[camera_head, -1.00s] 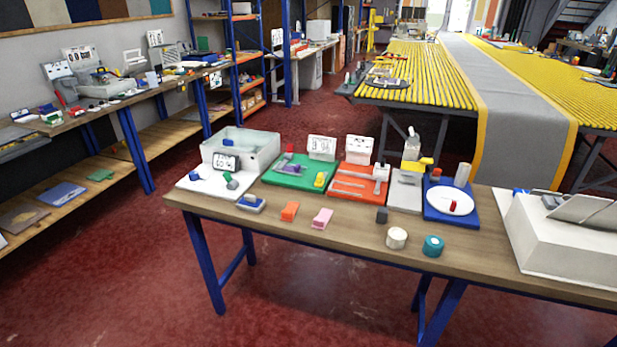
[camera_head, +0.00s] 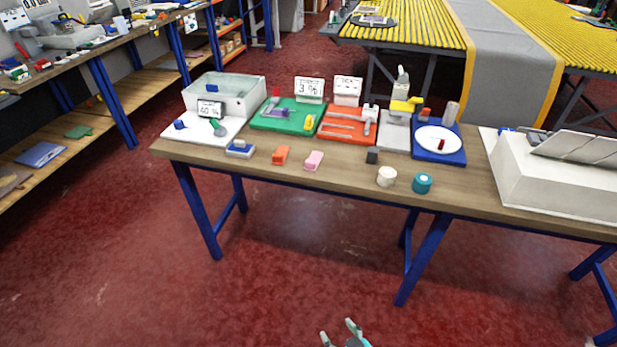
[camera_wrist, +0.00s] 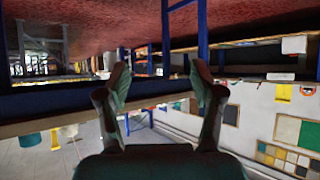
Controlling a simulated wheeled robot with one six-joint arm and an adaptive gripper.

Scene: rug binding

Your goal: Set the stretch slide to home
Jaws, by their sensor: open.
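An orange-red board (camera_head: 338,131) with long slots stands on the near table, right of centre. A pale grey sliding piece (camera_head: 370,113) sits across its right end; it looks like the stretch slide, but I cannot read any label. A small white display (camera_head: 347,88) stands behind the board. My gripper (camera_head: 340,332) shows at the bottom edge of the head view, well below and in front of the table. Its two fingers are apart with nothing between them. The wrist view also shows the open, empty gripper (camera_wrist: 158,75); the room appears upside down there.
The wooden table (camera_head: 270,175) also bears a green board (camera_head: 262,121), a blue board (camera_head: 458,153), a clear bin (camera_head: 240,93), loose blocks, a white jar (camera_head: 386,176) and a teal jar (camera_head: 422,183). A large white box (camera_head: 530,180) stands at right. Red floor in front is clear.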

